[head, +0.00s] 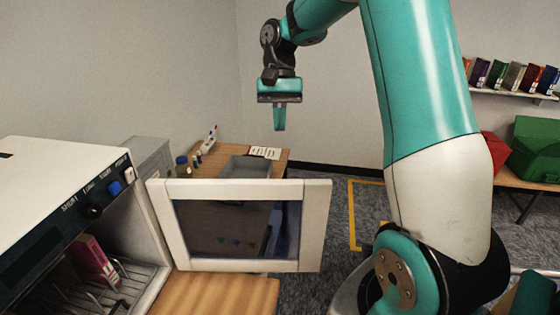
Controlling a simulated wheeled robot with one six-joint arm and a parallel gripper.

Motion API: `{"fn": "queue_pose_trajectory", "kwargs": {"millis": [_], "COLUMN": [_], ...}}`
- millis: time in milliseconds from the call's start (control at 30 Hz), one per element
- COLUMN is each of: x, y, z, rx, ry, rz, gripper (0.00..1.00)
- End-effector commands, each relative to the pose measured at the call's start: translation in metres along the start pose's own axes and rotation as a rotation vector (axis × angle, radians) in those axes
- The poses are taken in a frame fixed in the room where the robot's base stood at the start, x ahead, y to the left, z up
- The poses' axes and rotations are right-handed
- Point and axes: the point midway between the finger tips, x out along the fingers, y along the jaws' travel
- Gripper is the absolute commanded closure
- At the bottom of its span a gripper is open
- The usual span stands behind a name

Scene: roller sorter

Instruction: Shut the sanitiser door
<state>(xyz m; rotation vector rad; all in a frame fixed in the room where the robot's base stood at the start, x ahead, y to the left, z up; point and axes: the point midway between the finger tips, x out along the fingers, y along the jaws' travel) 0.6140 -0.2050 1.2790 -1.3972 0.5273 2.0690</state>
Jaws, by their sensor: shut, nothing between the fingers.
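The sanitiser (50,165) is a white box with a dark control strip at the left of the head view. Its door (305,225) has a white frame and a dark glass pane, and stands wide open, swung out to the right. Inside the sanitiser a pink book (97,260) stands on a wire rack (125,290). My gripper (280,128) points down above and beyond the door, apart from it. Its fingers are together with nothing between them.
A wooden table (225,290) is below the door. A desk behind it holds a grey tray (245,167) and small bottles. A bookshelf (510,92) and a green box (535,148) are at the right. Yellow lines mark the carpet.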

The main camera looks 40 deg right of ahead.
Motion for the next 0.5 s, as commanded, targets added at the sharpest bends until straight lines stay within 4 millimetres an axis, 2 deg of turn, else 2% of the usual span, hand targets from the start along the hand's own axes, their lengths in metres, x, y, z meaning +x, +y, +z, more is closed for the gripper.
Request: {"fn": "queue_pose_trajectory", "kwargs": {"millis": [100,367,500], "x": [0.028,0.080,0.083], "y": [-0.001,0.000,0.000], "z": [0.001,0.002,0.025], "rx": [-0.002,-0.003,-0.006], "ry": [-0.004,-0.004,0.001], "rz": [0.002,0.003,0.002], "gripper": [1.00,1.00,1.00]}}
